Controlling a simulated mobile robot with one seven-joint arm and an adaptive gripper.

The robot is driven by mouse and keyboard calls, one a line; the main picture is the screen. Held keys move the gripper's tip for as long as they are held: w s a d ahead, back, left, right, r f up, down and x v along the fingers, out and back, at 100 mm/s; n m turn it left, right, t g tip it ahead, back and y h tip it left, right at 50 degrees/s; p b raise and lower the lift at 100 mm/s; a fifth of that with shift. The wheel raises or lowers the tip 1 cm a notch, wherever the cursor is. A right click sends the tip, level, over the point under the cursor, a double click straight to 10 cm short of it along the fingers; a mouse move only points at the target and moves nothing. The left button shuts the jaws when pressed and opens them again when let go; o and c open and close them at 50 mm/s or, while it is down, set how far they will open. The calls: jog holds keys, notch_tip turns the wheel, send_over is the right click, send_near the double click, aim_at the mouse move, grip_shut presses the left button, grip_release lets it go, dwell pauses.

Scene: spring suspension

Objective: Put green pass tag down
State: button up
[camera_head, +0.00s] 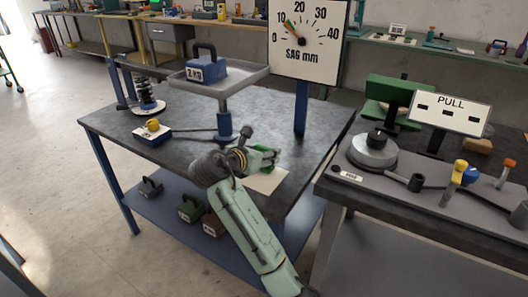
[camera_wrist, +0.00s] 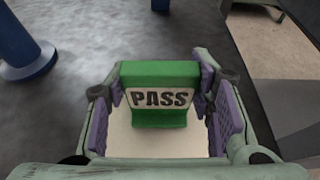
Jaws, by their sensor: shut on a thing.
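The green pass tag (camera_wrist: 160,73) sits between the purple-padded fingers of my gripper (camera_wrist: 163,108) in the wrist view. Its white face reading PASS is toward the camera, and it looks upright. A pale, cream-coloured sheet or plate (camera_wrist: 120,137) lies under the tag. I cannot tell whether the tag touches it. In the head view my gripper (camera_head: 262,157) is low over the dark table, at the pale patch (camera_head: 272,180) near its front right edge. The tag is mostly hidden by the fingers there.
On the same table (camera_head: 285,115) stand a tray (camera_head: 232,83) with a 2 kg weight (camera_head: 205,68), a spring stand (camera_head: 146,92) and a SAG mm dial (camera_head: 308,35). A second bench (camera_head: 345,195) with a PULL sign (camera_head: 449,111) is at right. Weights (camera_head: 190,208) lie on the lower shelf.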

jog(key=shift+f, duration=0.25)
jog(key=o, duration=1.1)
jog(key=shift+o, duration=0.2)
jog(key=shift+s+a+r, duration=0.1)
jog(key=shift+r, duration=0.1)
jog(key=v, duration=1.1)
jog(key=shift+s+a, duration=0.2)
jog(key=shift+s, duration=0.15)
